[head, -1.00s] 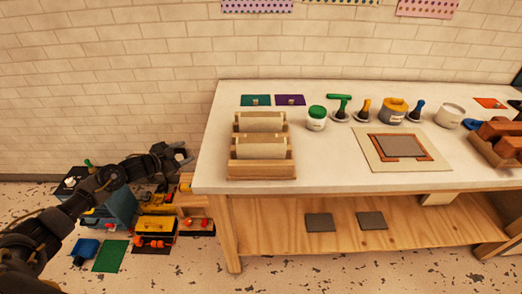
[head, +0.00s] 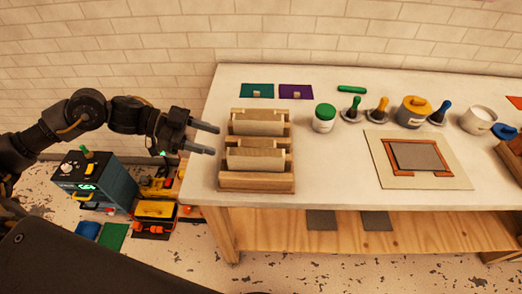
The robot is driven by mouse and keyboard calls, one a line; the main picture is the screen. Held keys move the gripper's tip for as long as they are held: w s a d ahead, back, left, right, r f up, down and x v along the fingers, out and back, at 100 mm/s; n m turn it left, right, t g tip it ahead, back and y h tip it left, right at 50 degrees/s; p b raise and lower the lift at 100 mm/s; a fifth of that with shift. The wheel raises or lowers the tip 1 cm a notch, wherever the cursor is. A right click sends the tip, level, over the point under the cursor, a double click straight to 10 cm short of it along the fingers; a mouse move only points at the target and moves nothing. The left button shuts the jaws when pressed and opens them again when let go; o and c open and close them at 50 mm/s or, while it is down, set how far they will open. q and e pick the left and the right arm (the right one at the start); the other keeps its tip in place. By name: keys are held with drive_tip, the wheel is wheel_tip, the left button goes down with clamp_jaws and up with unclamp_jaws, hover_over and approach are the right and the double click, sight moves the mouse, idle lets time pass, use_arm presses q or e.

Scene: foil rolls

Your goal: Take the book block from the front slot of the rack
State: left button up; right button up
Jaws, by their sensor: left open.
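A wooden rack (head: 256,181) stands at the left end of the white worktable. A beige book block (head: 256,160) lies in its front slot, nearer me. A second beige block (head: 257,122) lies in the slot behind it. My left gripper (head: 215,140) is open and empty, just left of the rack. Its two fingers point right, toward the rack, with a gap between them. It appears apart from the blocks, though its height above the table is hard to judge. My right gripper is not in view.
On the worktable (head: 330,180), a green-lidded jar (head: 324,118) stands right of the rack. Teal (head: 257,90) and purple (head: 296,91) sheets lie behind it. A grey plate on a board (head: 425,175) lies farther right. A dark blue cart (head: 95,182) stands at the floor left.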

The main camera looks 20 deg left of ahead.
sight(249, 152)
use_arm(q)
drive_tip(key=p+x, duration=0.1)
drive_tip(key=x, duration=0.4)
drive_tip(key=shift+s+d+r+p, duration=0.2)
drive_tip(key=shift+p, duration=0.15)
drive_tip(key=shift+d+f, duration=0.1)
drive_tip(key=shift+f, duration=0.05)
drive_tip(key=shift+d, duration=0.2)
drive_tip(key=p+x, duration=0.2)
drive_tip(key=x, duration=0.3)
drive_tip(key=shift+p, duration=0.3)
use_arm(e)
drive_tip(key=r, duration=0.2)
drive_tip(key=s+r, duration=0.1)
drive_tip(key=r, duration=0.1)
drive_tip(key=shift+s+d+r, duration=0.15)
use_arm(q)
drive_tip(key=shift+c, duration=0.4)
